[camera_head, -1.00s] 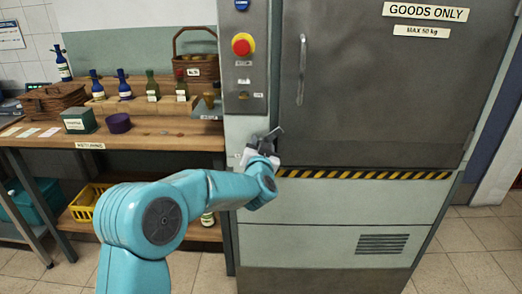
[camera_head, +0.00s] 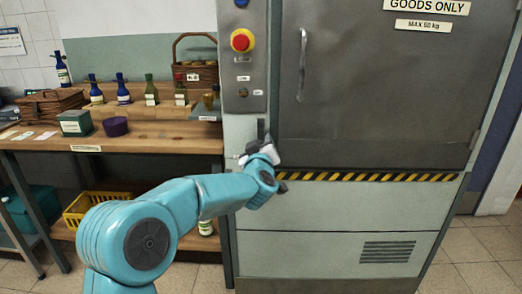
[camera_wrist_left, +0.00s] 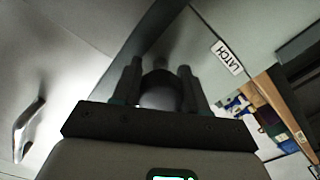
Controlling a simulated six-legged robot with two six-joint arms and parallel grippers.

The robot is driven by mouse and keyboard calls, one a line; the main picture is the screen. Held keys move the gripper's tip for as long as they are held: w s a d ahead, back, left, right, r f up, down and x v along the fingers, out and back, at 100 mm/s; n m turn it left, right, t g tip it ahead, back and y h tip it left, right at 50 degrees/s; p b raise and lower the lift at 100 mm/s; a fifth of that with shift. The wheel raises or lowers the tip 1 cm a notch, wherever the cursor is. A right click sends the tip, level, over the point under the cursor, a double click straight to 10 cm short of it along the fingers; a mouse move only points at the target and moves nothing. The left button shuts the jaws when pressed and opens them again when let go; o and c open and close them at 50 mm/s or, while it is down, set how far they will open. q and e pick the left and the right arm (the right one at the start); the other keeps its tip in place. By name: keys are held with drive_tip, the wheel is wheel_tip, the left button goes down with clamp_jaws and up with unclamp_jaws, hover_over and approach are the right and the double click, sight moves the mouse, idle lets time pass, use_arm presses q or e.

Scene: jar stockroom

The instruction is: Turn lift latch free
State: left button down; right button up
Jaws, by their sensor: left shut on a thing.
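The dark lift latch (camera_head: 261,129) stands nearly upright on the panel beside the lower left corner of the grey lift door (camera_head: 375,85). My left gripper (camera_head: 260,147) is at the latch, its fingers largely hidden by the wrist in the head view. In the left wrist view my left gripper (camera_wrist_left: 160,80) has its two fingers either side of a dark rounded part of the latch (camera_wrist_left: 160,88) and is shut on it. A white LATCH label (camera_wrist_left: 227,57) is on the panel nearby. My right gripper is in neither view.
A red stop button (camera_head: 243,40) is on the panel above. The door has a vertical handle (camera_head: 302,65) and a striped strip (camera_head: 370,177) below it.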

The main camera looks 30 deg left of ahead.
use_arm(q)
drive_tip(key=shift+a+r+n+b, duration=0.15)
drive_tip(key=shift+r+n+b, duration=0.25)
drive_tip(key=shift+n, duration=0.6)
drive_tip(key=shift+s+a+n, duration=0.1)
drive_tip(key=shift+n, duration=0.2)
drive_tip(key=c, duration=0.6)
unclamp_jaws()
drive_tip(key=shift+a, duration=0.1)
drive_tip(key=shift+f, duration=0.1)
drive_tip(key=shift+d+f, duration=0.2)
drive_tip(key=shift+d, duration=0.1)
drive_tip(key=v, duration=1.6)
drive_tip(key=shift+d, duration=0.1)
